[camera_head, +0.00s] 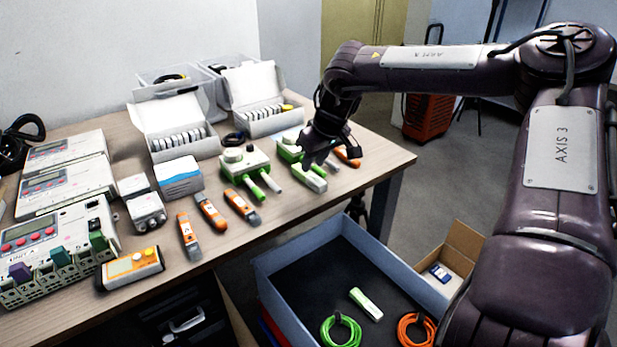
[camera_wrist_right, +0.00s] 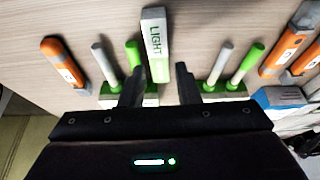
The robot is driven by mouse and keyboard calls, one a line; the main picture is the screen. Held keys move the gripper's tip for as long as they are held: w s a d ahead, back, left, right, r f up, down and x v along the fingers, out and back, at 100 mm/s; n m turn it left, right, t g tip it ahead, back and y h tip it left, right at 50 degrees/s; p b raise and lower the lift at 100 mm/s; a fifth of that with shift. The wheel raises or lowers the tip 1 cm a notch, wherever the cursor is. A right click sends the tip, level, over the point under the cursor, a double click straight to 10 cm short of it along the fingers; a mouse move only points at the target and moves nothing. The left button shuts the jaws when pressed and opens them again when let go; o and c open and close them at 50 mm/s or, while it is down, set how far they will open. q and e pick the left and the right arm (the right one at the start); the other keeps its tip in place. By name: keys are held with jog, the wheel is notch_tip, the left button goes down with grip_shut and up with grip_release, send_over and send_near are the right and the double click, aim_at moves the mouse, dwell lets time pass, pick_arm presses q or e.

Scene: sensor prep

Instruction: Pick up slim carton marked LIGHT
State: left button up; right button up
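The slim carton marked LIGHT (camera_wrist_right: 155,45) is white and green and lies on the table. In the head view this carton (camera_head: 311,178) is near the table's front edge, just below my right gripper (camera_head: 324,158). In the wrist view my right gripper (camera_wrist_right: 158,85) is open, with one finger on each side of the carton's near end. A gap shows between the carton and the right-hand finger; whether the left-hand finger touches it I cannot tell. My left gripper is not in view.
Green-and-white devices with probes (camera_head: 240,162) stand close by on the table. Orange-and-grey tools (camera_head: 210,211) lie to the left. A blue-grey bin (camera_head: 285,304) below the table edge holds a similar slim carton (camera_head: 366,303) and green and orange cable coils.

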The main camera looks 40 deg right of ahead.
aim_at(309, 174)
jog(key=x, duration=0.4)
jog(key=shift+w+d+f, duration=0.1)
jog(key=shift+w+f, duration=0.1)
jog(key=shift+f, duration=0.15)
jog(key=c, duration=0.6)
jog(key=shift+r, duration=0.15)
